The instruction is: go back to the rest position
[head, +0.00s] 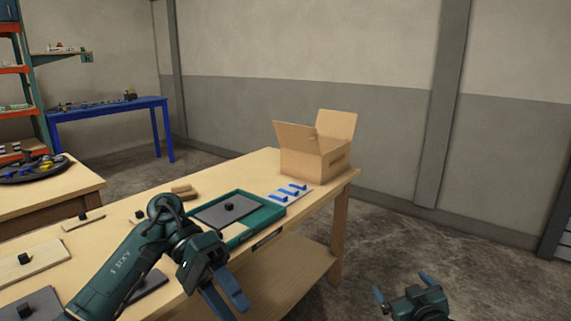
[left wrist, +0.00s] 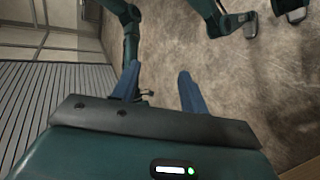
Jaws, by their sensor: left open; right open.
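My left gripper (head: 229,303) is at the end of the arm that comes in from the left, in front of the table's near edge in the head view. Its two blue fingers are apart with nothing between them. In the left wrist view the same fingers (left wrist: 159,72) stand open and empty above the concrete floor. My right gripper (head: 403,286) is at the lower right of the head view, over the floor and clear of the table. Its blue fingers are spread wide and empty. Most of the right arm is out of the head view.
The wooden table (head: 322,193) carries a green tray with a grey panel (head: 212,216), a white plate with blue pieces (head: 289,192), an open cardboard box (head: 315,160) and boards with black knobs. The left arm passes over its near part. Floor to the right is free.

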